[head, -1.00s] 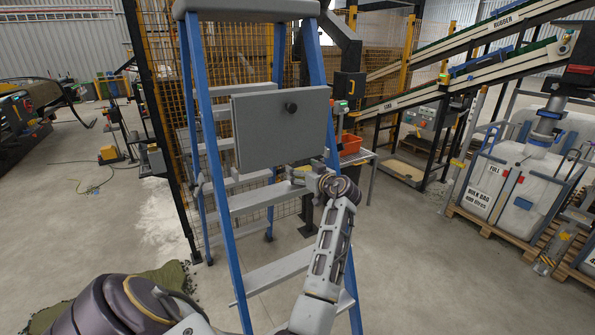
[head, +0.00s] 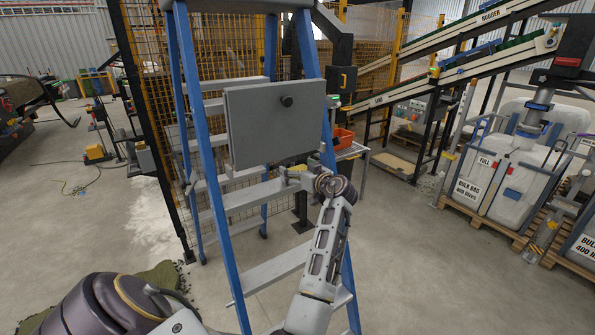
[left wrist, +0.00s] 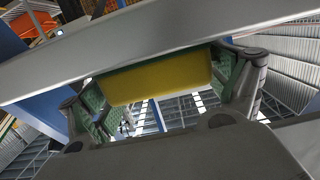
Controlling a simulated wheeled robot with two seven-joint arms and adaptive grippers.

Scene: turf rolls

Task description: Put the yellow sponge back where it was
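A blue stepladder (head: 211,180) with grey steps stands in front of me, with a grey panel (head: 262,128) across its upper part. My left gripper (head: 291,175) is at the right side of a step just below the panel. The yellow sponge (left wrist: 158,80), with a thin green layer along its upper edge, lies between the left gripper's fingers (left wrist: 160,90), which appear closed on its two ends. A grey ladder part (left wrist: 150,45) crosses the left wrist view and hides part of the scene by the sponge. Contact between sponge and step cannot be told. My right gripper is not seen.
A wire-mesh fence (head: 150,100) stands behind the ladder. An orange bin (head: 342,138) is on a small table behind its right leg. Conveyors and white bulk containers (head: 500,185) on pallets are at the right. A dark green turf heap (head: 165,278) lies on the floor at lower left.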

